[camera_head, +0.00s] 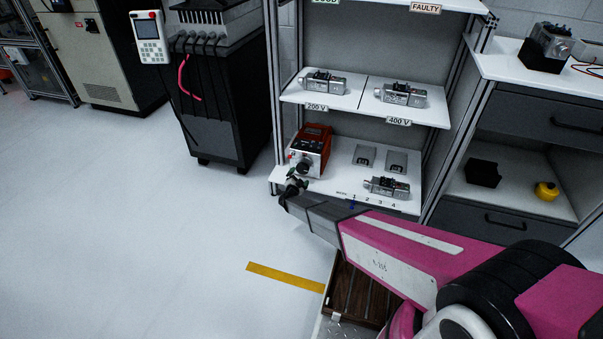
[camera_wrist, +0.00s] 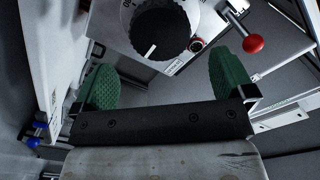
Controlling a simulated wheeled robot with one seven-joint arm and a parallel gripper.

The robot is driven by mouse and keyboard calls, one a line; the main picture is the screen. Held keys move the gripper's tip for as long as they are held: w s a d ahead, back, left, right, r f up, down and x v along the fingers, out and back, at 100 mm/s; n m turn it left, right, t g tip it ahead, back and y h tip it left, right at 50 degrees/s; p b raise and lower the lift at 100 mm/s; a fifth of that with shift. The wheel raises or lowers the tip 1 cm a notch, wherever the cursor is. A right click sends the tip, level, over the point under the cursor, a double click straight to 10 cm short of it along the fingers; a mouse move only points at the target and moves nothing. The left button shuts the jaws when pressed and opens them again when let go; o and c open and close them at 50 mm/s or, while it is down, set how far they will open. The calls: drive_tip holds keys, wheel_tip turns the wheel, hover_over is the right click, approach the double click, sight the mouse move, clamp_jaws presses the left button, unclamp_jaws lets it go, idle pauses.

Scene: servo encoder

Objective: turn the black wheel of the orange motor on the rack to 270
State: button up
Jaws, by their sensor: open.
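The orange motor (camera_head: 313,143) stands at the left end of the rack's lower shelf. Its front has a pale grey face with a round dial plate. In the wrist view the black wheel (camera_wrist: 160,30) sits on that plate, with a white pointer mark at its lower edge, slightly left. Dial figures show only in part at the top edge, so I cannot read the setting. My gripper (camera_wrist: 165,83) is open, its green pads left and right below the wheel, apart from it. In the head view my gripper (camera_head: 294,186) is just in front of the motor.
In the wrist view a red ball-ended lever (camera_wrist: 253,43) sticks out beside the right pad, and a small red-ringed part (camera_wrist: 196,45) is beside the wheel. Grey devices (camera_head: 387,187) lie on the lower shelf and above. Open floor (camera_head: 150,220) lies left.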

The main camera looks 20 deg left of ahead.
drive_tip(key=s, duration=0.3)
drive_tip(key=shift+s, duration=0.15)
drive_tip(key=shift+r, duration=0.1)
drive_tip(key=w+d+r+n+g+y, duration=0.3)
drive_tip(key=d+r+n+g+y, duration=0.3)
drive_tip(key=d+r, duration=1.35)
drive_tip(key=s+d+r+n+g+h, duration=0.1)
drive_tip(key=s+d+r+g, duration=0.3)
drive_tip(key=s+d, duration=0.4)
drive_tip(key=s+d+r+n+g+h, duration=0.1)
drive_tip(key=s+d+r+g+h, duration=0.2)
drive_tip(key=s+d, duration=0.5)
drive_tip(key=s+d+r+n+g+h, duration=0.1)
drive_tip(key=s+d+r+g, duration=0.4)
drive_tip(key=d, duration=1.4)
drive_tip(key=s+h, duration=0.1)
drive_tip(key=s, duration=0.2)
drive_tip(key=shift+s+d+r, duration=0.15)
drive_tip(key=shift+s+r, duration=0.2)
